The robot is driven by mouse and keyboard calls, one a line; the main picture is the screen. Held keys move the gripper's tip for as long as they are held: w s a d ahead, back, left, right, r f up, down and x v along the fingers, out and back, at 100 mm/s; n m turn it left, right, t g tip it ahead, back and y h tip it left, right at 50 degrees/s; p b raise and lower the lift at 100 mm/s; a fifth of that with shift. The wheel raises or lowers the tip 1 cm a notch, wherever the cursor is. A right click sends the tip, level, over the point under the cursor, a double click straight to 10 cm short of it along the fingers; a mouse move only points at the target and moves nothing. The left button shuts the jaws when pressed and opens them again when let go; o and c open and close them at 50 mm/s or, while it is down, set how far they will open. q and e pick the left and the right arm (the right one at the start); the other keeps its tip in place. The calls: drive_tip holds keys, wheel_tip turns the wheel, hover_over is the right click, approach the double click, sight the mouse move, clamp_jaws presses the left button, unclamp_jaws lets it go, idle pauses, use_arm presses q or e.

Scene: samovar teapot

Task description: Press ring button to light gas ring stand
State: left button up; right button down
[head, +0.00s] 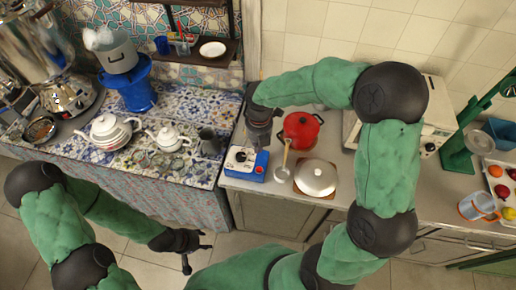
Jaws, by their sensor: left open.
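A small blue and white box (258,170) with a dark round part on top sits at the counter's front left edge. A blue stand (137,90) stands further left on the patterned cloth, with a grey pot on it; I cannot tell which of the two is the gas ring stand, and no button is clear to me. My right gripper (258,138) is just above and behind the small box, pointing down; its fingers are too dark to tell if they are open. My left gripper (196,252) is open and empty over the floor in front of the patterned table.
Teapots (110,130) and glasses crowd the patterned table. A grey jug (209,142) stands at its right end. The floor in front is clear.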

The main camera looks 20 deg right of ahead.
sight(257, 168)
drive_tip(key=f+b, duration=0.1)
drive_tip(key=f, duration=0.4)
drive_tip(key=f+b, duration=0.1)
drive_tip(key=f, duration=0.5)
drive_tip(key=shift+s+a+f, duration=0.1)
drive_tip(key=shift+a+f, duration=0.1)
drive_tip(key=shift+f, duration=0.1)
